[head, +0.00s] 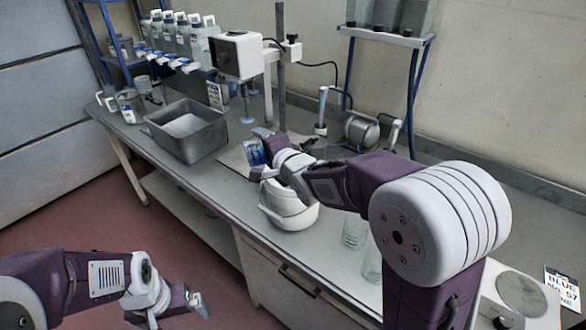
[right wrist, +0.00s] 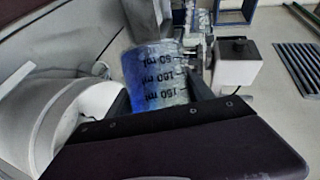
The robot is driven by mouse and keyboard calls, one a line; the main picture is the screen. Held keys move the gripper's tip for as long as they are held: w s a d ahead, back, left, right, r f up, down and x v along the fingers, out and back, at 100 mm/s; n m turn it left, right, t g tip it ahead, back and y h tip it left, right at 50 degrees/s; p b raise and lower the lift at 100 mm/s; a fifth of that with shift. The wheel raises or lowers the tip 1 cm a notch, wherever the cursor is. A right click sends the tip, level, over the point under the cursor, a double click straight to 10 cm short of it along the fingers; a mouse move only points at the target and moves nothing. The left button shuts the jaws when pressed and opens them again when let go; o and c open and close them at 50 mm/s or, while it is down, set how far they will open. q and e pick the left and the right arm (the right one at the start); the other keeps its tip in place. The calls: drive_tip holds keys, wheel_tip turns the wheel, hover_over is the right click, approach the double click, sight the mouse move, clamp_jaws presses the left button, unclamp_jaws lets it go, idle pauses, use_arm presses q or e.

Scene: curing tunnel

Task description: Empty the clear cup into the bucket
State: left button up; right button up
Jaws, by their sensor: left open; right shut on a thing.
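The clear cup (head: 254,152) has black millilitre marks and shows blue inside. My right gripper (head: 268,155) is shut on it, just behind and above the white bucket (head: 289,212). In the right wrist view the cup (right wrist: 158,80) sits between the fingers, its blue strongest at the lower left. I cannot tell how far the cup is tilted. The bucket (right wrist: 92,112) is beside it on the left in that view. The bucket's inside is mostly hidden by my right gripper in the head view. My left gripper (head: 198,304) is open and empty, in front of the bench and away from the bucket.
A grey metal basin (head: 205,139) stands left on the bench (head: 225,185). Two clear glasses (head: 355,232) stand right of the bucket, partly behind my right arm. A white device (head: 237,55) on a post and several bottles (head: 200,38) are at the back.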

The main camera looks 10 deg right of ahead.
drive_tip(key=shift+d+r+p, duration=0.15)
drive_tip(key=shift+d+p, duration=0.15)
drive_tip(key=shift+p, duration=0.05)
idle(0.3)
drive_tip(key=shift+d+f+m+t+y, duration=0.25)
drive_tip(key=shift+f+m+y, duration=0.2)
drive_tip(key=shift+m, duration=0.35)
idle(0.5)
drive_tip(key=shift+s+d+r+m+t+y, duration=0.1)
drive_tip(key=shift+d+r+m+t+y, duration=0.2)
drive_tip(key=shift+m, duration=0.4)
idle(0.5)
drive_tip(key=shift+d+r+m+t+y, duration=0.15)
drive_tip(key=shift+d+r+m+t, duration=0.1)
drive_tip(key=shift+m, duration=0.3)
drive_tip(key=shift+d+r+m+t+y, duration=0.1)
drive_tip(key=shift+r+m+t, duration=0.1)
drive_tip(key=shift+m, duration=0.35)
idle(0.7)
